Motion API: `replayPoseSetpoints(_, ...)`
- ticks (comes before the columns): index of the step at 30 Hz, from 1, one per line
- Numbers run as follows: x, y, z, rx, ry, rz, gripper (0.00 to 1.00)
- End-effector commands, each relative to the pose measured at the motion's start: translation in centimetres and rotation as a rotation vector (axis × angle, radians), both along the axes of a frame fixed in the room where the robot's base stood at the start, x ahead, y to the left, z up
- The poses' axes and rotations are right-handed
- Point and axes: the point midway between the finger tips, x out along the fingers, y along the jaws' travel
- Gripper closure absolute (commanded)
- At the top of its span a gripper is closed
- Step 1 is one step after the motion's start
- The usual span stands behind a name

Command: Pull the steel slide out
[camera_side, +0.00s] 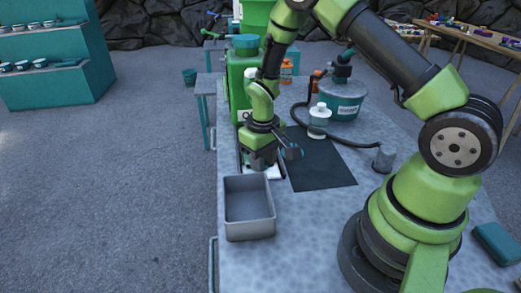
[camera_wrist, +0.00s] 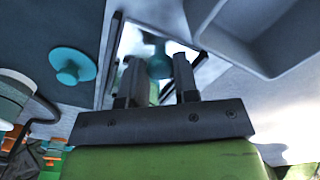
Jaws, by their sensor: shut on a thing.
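The steel slide (camera_wrist: 150,38) is a bright, shiny plate between dark rails in the wrist view. A teal knob (camera_wrist: 160,67) stands on it, between the two fingers of my gripper (camera_wrist: 158,72). The fingers are shut on this knob, though the exact contact is partly hidden. In the side view my gripper (camera_side: 258,168) is low over the bench, just behind the grey bin. Only a pale strip of the slide (camera_side: 274,173) shows there; my gripper hides the knob and most of the slide.
The open grey bin (camera_side: 249,208) stands right in front of my gripper; it is at upper right in the wrist view (camera_wrist: 255,30). A dark mat (camera_side: 322,168) lies to the right. A white bottle (camera_side: 319,120) and a teal-lidded tank (camera_side: 343,98) stand behind.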

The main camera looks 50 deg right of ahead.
Motion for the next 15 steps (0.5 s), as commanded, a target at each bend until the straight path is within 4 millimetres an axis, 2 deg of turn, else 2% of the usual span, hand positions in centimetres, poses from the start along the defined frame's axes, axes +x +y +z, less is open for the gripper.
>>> replayPoseSetpoints(9,-0.42,0.51,-0.02,0.005,0.011,-0.002,1.00)
replayPoseSetpoints(10,-0.44,0.52,-0.02,0.005,0.012,-0.003,0.70)
replayPoseSetpoints(13,-0.45,0.47,-0.02,0.005,0.013,-0.003,0.46)
replayPoseSetpoints(15,-0.42,0.43,-0.02,0.004,0.012,-0.003,0.46)
